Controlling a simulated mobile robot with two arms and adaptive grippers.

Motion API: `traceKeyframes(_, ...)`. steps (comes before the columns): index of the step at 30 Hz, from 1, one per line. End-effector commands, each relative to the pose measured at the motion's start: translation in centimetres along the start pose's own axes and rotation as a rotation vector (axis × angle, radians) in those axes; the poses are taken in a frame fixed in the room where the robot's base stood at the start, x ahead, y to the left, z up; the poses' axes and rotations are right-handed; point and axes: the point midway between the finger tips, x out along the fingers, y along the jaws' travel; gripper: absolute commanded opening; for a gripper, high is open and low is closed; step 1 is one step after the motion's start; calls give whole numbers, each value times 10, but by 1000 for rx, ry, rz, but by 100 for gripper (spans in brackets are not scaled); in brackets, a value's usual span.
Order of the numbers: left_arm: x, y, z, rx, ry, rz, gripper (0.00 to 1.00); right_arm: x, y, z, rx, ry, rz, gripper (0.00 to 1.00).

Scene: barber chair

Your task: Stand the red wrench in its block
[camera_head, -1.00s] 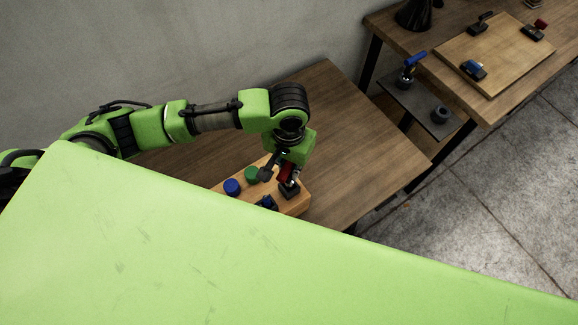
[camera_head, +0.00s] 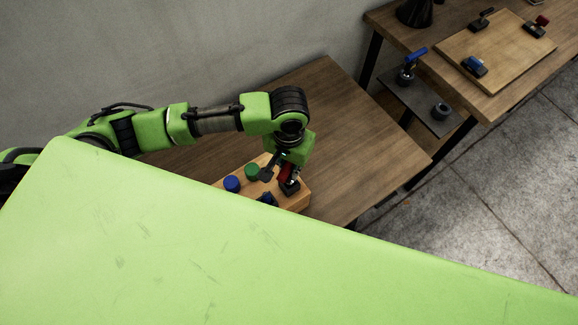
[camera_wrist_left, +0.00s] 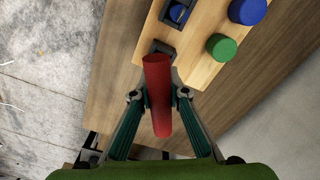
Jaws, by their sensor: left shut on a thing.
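The red wrench (camera_wrist_left: 157,85) shows as a red cylindrical handle in the left wrist view, between the two fingers of my left gripper (camera_wrist_left: 159,97). My left gripper (camera_head: 279,174) is shut on it, and in the head view a small part of the red wrench (camera_head: 285,172) shows at the fingers. The wooden block (camera_head: 298,203) lies under the gripper; it also shows in the left wrist view (camera_wrist_left: 203,68). A dark square holder (camera_head: 290,187) on the block is just below the red handle. The wrench's lower end is hidden, so I cannot tell whether it is in the holder.
A blue knob (camera_head: 232,184) and a green knob (camera_head: 252,171) stand on the block. Another dark holder with a blue piece (camera_wrist_left: 179,12) is beside. The brown table (camera_head: 350,150) is clear to the right. A dark shelf (camera_head: 425,108) holds a blue-handled tool (camera_head: 411,60).

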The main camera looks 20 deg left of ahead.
Motion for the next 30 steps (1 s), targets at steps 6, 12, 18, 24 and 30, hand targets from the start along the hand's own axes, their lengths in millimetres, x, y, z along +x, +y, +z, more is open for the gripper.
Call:
traceKeyframes(6, 4, 0, 0, 0, 1, 0, 0, 1, 0, 0, 0, 0, 0, 53)
traceKeyframes(12, 8, 0, 0, 0, 1, -1, 0, 1, 0, 0, 0, 0, 0, 53)
traceKeyframes(18, 10, 0, 0, 0, 1, 0, 0, 1, 0, 0, 0, 0, 0, 53)
traceKeyframes(24, 10, 0, 0, 0, 1, 0, 0, 1, 0, 0, 0, 0, 0, 53)
traceKeyframes(30, 10, 0, 0, 0, 1, 0, 34, 1, 0, 0, 0, 0, 0, 53)
